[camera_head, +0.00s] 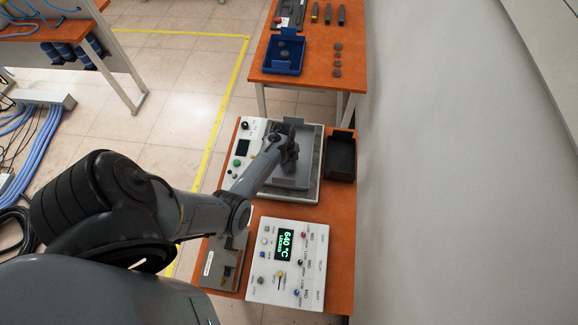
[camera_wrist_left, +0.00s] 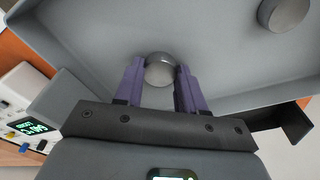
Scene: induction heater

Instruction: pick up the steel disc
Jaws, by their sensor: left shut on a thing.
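My left gripper (camera_head: 287,160) reaches down into a grey tray (camera_head: 317,150) on the orange table. In the left wrist view my left gripper (camera_wrist_left: 160,68) has its two purple fingers shut on a round steel disc (camera_wrist_left: 160,73), one finger on each side. The tray floor (camera_wrist_left: 100,35) lies behind the disc; I cannot tell whether the disc touches it. A second steel disc (camera_wrist_left: 285,13) lies in the tray, cut off by the top edge of the view. In the head view my arm and gripper hide the held disc. My right gripper is not in view.
A control box with a green display (camera_head: 285,244) stands in front of the tray. A dark, empty-looking bin (camera_head: 341,158) is right of it. A blue bin (camera_head: 284,55) and several discs (camera_head: 337,59) are on the far table. A white wall runs along the right.

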